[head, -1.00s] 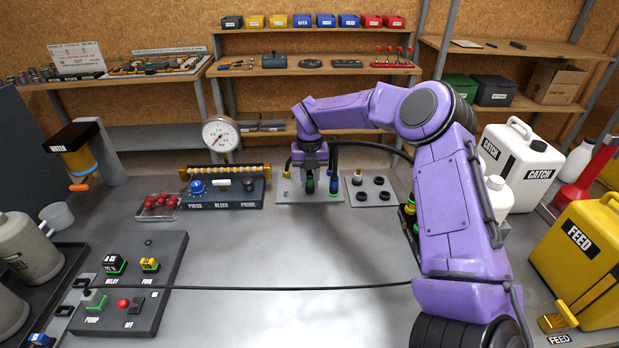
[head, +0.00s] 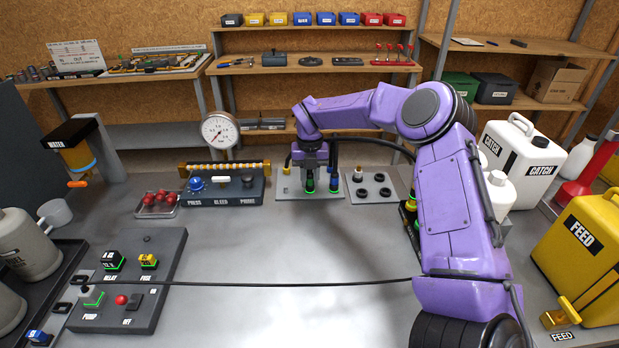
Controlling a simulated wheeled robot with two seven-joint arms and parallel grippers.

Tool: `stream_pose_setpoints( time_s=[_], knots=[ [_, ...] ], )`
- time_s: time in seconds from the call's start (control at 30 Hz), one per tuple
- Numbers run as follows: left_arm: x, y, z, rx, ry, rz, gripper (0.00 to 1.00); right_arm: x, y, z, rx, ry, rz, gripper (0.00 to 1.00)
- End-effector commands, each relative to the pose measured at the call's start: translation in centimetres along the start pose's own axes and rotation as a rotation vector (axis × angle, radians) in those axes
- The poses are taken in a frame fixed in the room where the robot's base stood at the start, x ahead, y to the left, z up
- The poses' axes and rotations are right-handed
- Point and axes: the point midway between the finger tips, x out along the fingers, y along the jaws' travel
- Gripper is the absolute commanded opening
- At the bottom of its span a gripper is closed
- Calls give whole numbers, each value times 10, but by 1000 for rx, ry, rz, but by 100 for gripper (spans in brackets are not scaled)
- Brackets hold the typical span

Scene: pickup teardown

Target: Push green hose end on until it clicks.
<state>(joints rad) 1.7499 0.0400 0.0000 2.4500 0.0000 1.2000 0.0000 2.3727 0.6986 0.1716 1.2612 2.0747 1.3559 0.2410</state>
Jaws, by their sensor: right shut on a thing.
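My right gripper (head: 310,180) reaches down over a grey port block (head: 290,195) at the back middle of the bench. It is shut on the green hose end (head: 310,185), a dark upright piece with a green band, which stands at the block. The fingers and the small size hide whether it is fully seated. My left gripper is not in view.
A grey plate (head: 361,195) with black rings lies right of the block. The PRESS, BLEED, PRIME panel (head: 222,203) and a gauge (head: 219,130) stand left. A black cable (head: 270,287) crosses the front. The middle of the bench is clear.

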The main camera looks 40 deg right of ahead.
Motion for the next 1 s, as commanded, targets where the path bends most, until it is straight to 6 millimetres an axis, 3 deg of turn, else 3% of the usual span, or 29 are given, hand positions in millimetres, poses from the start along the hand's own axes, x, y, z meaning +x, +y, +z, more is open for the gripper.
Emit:
stream_pose_setpoints(
  time_s=[0.27,0.3,0.4,0.73,1.0],
  knots=[
    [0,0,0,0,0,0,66,0,0,0,0,0,0,0],
    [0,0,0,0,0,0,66,0,0,0,0,0,0,28],
    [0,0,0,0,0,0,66,0,0,0,0,0,0,55],
    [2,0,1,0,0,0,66,-5,0,0,0,-1,1,55],
    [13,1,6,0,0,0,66,-63,1,1,2,-4,3,55]
  ],
)
